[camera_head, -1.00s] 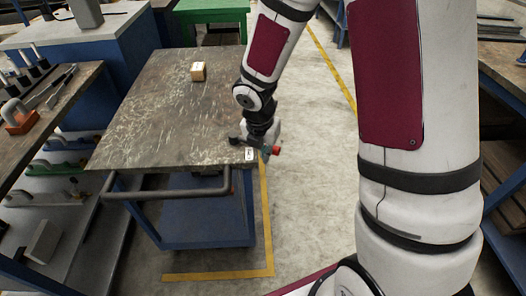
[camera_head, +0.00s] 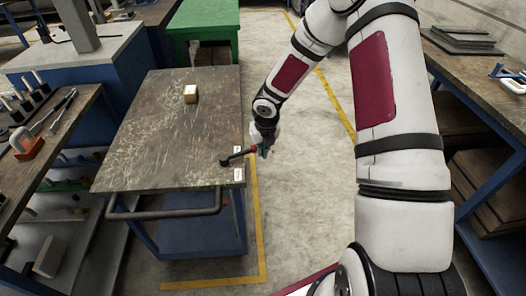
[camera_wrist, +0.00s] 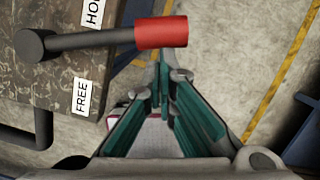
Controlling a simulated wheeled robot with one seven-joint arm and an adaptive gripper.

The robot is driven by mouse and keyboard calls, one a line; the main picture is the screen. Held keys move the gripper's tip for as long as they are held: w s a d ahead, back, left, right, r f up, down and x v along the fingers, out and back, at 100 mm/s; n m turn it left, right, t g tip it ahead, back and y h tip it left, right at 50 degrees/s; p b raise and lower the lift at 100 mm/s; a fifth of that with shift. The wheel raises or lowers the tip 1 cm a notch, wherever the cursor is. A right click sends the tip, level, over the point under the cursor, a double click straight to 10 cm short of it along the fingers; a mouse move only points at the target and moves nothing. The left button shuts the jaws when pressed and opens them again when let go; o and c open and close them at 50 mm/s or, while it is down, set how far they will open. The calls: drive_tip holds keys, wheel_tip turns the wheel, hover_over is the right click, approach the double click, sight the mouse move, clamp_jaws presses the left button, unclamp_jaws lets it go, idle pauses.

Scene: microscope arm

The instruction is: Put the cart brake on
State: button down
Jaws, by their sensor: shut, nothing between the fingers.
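The brake lever is a black bar with a red grip (camera_head: 254,148), on a dark pivot (camera_head: 224,161) at the cart top's near right corner. The lever points right and slightly away, toward the HOLD label (camera_head: 237,149). The FREE label (camera_head: 239,174) lies clear on the near side. In the wrist view the red grip (camera_wrist: 161,33) is just beyond my fingertips, and the bar crosses by the partly hidden HOLD label (camera_wrist: 93,12). My gripper (camera_head: 265,151) is shut and empty beside the grip, off the cart's right edge. Whether it touches the grip, I cannot tell.
A tool bench (camera_head: 28,165) stands left, a green table (camera_head: 205,18) behind. Clear floor (camera_head: 310,185) lies right of the cart.

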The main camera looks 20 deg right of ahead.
drive_tip(key=shift+w+d+b, duration=0.15)
drive_tip(key=shift+w+b, duration=0.05)
drive_tip(key=shift+w, duration=0.6)
drive_tip(key=shift+w+d+b, duration=0.15)
drive_tip(key=shift+w, duration=0.65)
